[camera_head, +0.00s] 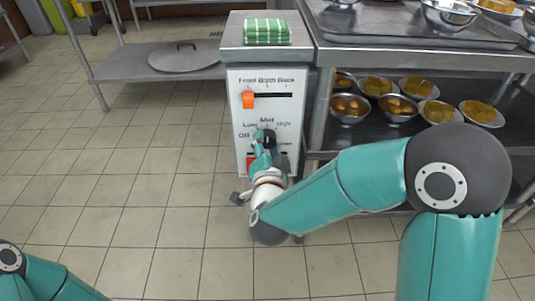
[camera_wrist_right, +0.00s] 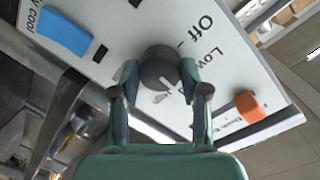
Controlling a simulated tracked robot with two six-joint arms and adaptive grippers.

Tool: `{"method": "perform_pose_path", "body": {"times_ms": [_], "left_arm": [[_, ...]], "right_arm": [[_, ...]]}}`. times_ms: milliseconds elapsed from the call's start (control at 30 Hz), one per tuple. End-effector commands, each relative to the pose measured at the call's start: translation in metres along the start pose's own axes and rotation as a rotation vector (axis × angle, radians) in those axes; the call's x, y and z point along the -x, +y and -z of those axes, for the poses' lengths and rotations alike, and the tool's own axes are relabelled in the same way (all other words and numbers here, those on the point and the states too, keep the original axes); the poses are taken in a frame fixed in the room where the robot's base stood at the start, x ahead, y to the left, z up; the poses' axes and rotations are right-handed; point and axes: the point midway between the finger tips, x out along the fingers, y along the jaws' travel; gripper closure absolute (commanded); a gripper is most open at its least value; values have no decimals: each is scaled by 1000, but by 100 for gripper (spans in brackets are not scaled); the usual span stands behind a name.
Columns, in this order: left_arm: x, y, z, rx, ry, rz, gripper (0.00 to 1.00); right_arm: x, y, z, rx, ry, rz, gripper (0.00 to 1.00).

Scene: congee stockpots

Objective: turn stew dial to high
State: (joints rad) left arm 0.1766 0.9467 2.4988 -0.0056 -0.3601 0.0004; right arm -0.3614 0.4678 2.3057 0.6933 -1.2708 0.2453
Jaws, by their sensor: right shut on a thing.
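The stew dial is a dark round knob (camera_wrist_right: 158,66) with a white mark in the right wrist view. The mark faces down and slightly right there, away from "Off" and "Low". A finger partly hides the scale, so I cannot tell the exact setting. In the head view, the dial (camera_head: 269,138) sits mid-panel under the "Med" label, with "High" to its right. My right gripper (camera_wrist_right: 159,82) is shut on the dial, one finger on each side. It also shows in the head view (camera_head: 265,143). Only part of my left arm shows, at lower left; its gripper is out of view.
The white control panel (camera_head: 285,119) carries an orange slider (camera_head: 248,100) above the dial. A red part (camera_head: 250,164) shows below it, and a blue switch (camera_wrist_right: 66,32) in the wrist view. A green striped cloth (camera_head: 267,31) lies on top. Shelved bowls stand right; open floor lies left.

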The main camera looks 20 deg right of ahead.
Motion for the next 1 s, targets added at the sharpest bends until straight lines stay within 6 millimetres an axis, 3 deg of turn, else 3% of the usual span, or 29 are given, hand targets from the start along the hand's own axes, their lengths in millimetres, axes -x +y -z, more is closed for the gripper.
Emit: {"method": "perform_pose_path", "body": {"times_ms": [167,600,1000], "left_arm": [[-10,-4,0,0,0,0,50],[-11,-4,0,0,0,0,50],[-11,-4,0,0,0,0,50]], "right_arm": [[0,3,-2,-166,-17,9,90],[0,4,1,-555,-44,36,90],[0,6,1,-746,-57,48,90]]}}
